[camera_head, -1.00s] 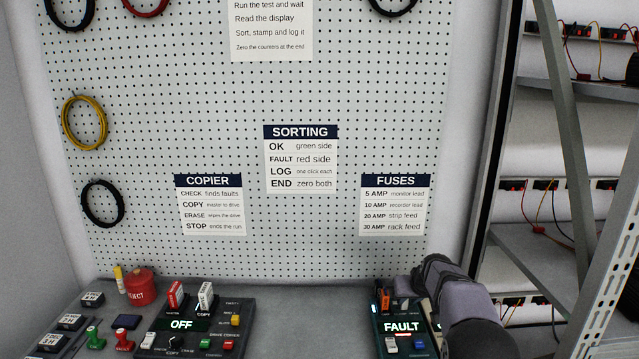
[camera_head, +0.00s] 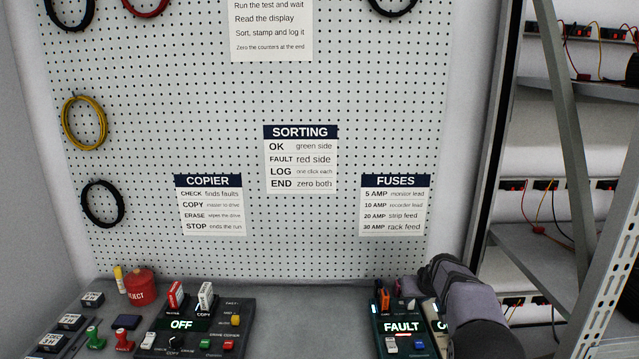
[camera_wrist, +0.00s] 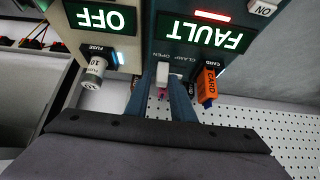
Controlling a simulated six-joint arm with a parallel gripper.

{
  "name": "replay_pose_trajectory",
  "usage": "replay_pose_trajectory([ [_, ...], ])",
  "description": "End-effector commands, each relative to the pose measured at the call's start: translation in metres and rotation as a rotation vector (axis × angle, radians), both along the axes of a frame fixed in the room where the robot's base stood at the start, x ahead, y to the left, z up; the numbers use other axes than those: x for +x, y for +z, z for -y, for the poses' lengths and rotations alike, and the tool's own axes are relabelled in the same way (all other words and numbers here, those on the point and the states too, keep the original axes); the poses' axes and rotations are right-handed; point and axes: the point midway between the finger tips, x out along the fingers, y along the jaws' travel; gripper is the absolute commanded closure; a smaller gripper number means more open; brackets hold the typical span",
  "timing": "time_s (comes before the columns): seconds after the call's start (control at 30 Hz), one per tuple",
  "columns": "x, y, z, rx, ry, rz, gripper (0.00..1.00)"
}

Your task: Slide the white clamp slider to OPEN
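The white clamp slider (camera_wrist: 163,73) sits on the dark FAULT unit (camera_wrist: 201,20), beside the upside-down words OPEN and CLAMP in the wrist view, nearest OPEN. My gripper (camera_wrist: 162,84) reaches toward it with one finger on each side of the slider. A gap shows between the left finger and the slider; contact on the right is unclear. The fingers look open. In the head view, the FAULT unit (camera_head: 404,328) stands at the lower right, and my arm partly hides the area around the slider.
An orange card (camera_wrist: 208,86) sticks out right of my fingers. A pale unit with an OFF display and a fuse (camera_wrist: 95,72) is close on the left. The drive copier (camera_head: 190,328) stands left across a clear bench stretch. A metal rack (camera_head: 560,230) is at right.

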Motion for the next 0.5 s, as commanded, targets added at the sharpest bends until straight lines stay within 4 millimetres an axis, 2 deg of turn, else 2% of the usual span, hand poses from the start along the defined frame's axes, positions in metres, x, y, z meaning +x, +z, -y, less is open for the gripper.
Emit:
replay_pose_trajectory([
  [0.5, 0.0000, 0.0001, -0.0024, -0.001, 0.001, 0.000, 0.78],
])
